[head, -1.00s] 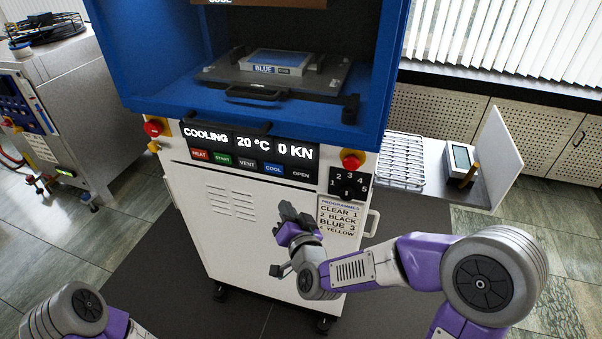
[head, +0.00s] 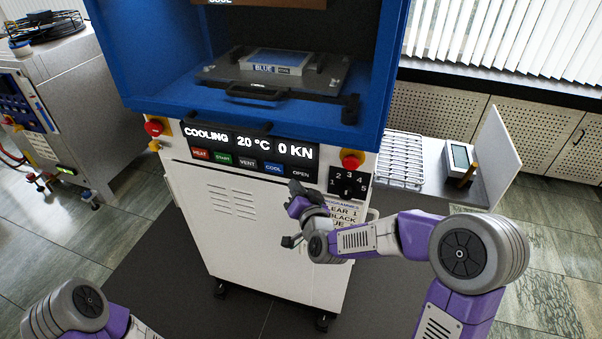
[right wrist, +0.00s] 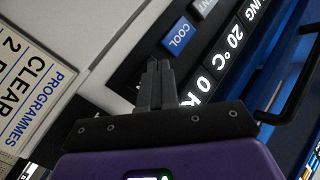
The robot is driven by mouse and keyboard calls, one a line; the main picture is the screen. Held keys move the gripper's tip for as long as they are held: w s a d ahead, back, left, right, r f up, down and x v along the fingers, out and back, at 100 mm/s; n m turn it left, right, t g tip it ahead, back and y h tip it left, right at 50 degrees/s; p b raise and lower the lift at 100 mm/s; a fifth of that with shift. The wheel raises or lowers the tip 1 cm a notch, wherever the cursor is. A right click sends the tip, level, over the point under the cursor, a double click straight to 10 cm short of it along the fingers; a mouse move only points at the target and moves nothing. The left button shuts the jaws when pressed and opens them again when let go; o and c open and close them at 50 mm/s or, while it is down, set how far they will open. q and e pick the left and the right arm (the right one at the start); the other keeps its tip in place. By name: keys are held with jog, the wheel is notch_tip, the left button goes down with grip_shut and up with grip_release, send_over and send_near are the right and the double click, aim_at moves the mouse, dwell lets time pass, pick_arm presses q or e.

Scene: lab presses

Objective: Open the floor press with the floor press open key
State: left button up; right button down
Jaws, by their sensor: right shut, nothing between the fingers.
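The floor press (head: 235,230) is a white cabinet with a blue frame. Its display (head: 247,145) reads COOLING, 20 °C, 0 KN. The dark OPEN key (head: 301,174) is at the right end of the key row below the display. My right gripper (head: 294,188) is shut and empty, with its tips just below the OPEN key in the head view; contact cannot be told. In the right wrist view, the shut fingers (right wrist: 157,72) point at the dark panel near the blue COOL key (right wrist: 180,37); the OPEN key appears hidden behind them. My left gripper is out of view.
A mould labelled BLUE (head: 276,64) lies on the plate inside the blue frame. A dark handle (right wrist: 290,85) projects near the display. A wire rack (head: 400,160) stands right.

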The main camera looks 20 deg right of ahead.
jog(key=shift+w+d, duration=0.35)
jog(key=shift+w, duration=0.2)
dwell(1.7)
jog(key=shift+w+d+b, duration=0.25)
jog(key=shift+w+b, duration=0.1)
jog(key=shift+b, duration=0.05)
jog(key=shift+w+d, duration=0.2)
jog(key=shift+w, duration=0.1)
dwell(0.6)
dwell(0.4)
jog(key=shift+s+a+b, duration=0.45)
jog(key=shift+s+b, duration=0.05)
jog(key=shift+s, duration=0.15)
jog(key=shift+s, duration=0.1)
